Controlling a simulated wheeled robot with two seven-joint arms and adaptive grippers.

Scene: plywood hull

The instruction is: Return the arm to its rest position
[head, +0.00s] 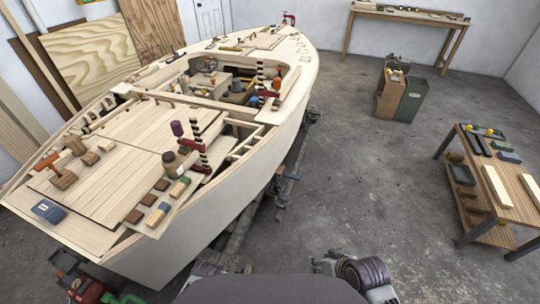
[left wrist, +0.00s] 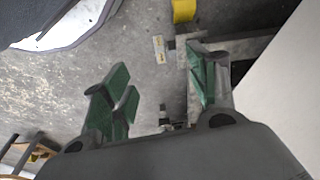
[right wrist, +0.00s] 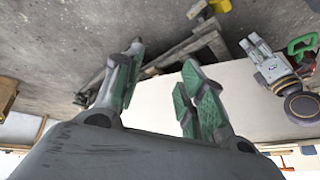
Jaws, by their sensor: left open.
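My left gripper (left wrist: 160,68) shows in the left wrist view with its green-padded fingers apart and nothing between them. Concrete floor and a grey beam lie behind them. My right gripper (right wrist: 161,62) shows in the right wrist view, its green-padded fingers also apart and empty. The floor, a wooden support and the pale hull side lie behind them. In the head view, parts of both my arms are low at the bottom edge, on either side of my body. The fingers are mostly hidden or cut off there, and both arms are clear of the deck.
The plywood boat hull (head: 210,235) fills the left, with blocks and clamps on deck. A workbench (head: 516,205) stands at right, a bin (head: 408,100) behind it, and a long table (head: 410,15) at the back wall. Open floor (head: 350,180) lies between hull and workbench.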

